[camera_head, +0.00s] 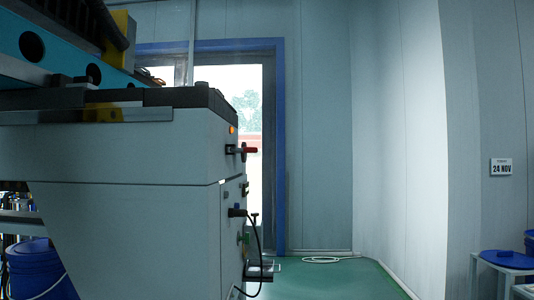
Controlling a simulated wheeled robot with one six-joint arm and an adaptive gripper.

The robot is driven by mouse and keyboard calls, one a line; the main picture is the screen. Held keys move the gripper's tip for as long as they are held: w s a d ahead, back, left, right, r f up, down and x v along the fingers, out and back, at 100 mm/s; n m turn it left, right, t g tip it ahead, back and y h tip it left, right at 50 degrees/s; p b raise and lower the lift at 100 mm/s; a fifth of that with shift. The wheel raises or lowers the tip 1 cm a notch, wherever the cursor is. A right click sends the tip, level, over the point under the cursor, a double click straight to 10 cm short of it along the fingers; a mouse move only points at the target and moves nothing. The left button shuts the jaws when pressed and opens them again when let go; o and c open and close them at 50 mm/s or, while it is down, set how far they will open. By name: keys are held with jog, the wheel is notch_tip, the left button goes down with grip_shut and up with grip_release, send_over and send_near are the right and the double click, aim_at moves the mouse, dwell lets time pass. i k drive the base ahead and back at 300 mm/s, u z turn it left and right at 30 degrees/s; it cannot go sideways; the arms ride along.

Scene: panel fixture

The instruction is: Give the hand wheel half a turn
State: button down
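A small dark fitting with a red knob (250,150) sticks out from the right side of a large pale machine housing (110,155). It is seen edge-on, and I cannot tell whether it is the hand wheel. No full wheel rim shows. The face that carries the fittings is turned almost out of sight. My gripper is not in view.
Below the red knob, a dark fitting (237,212) and a black cable (261,235) hang on the same side. A blue bucket (40,268) stands at lower left. A blue-topped table (508,259) stands at right. Green floor (325,280) between is mostly clear, with a white ring lying on it.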

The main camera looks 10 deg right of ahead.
aim_at(244, 156)
jog(key=z, duration=1.3)
jog(key=i, duration=1.05)
jog(key=u, duration=1.25)
jog(key=k, duration=0.65)
jog(key=z, duration=0.85)
jog(key=i, duration=1.35)
jog(key=u, duration=0.6)
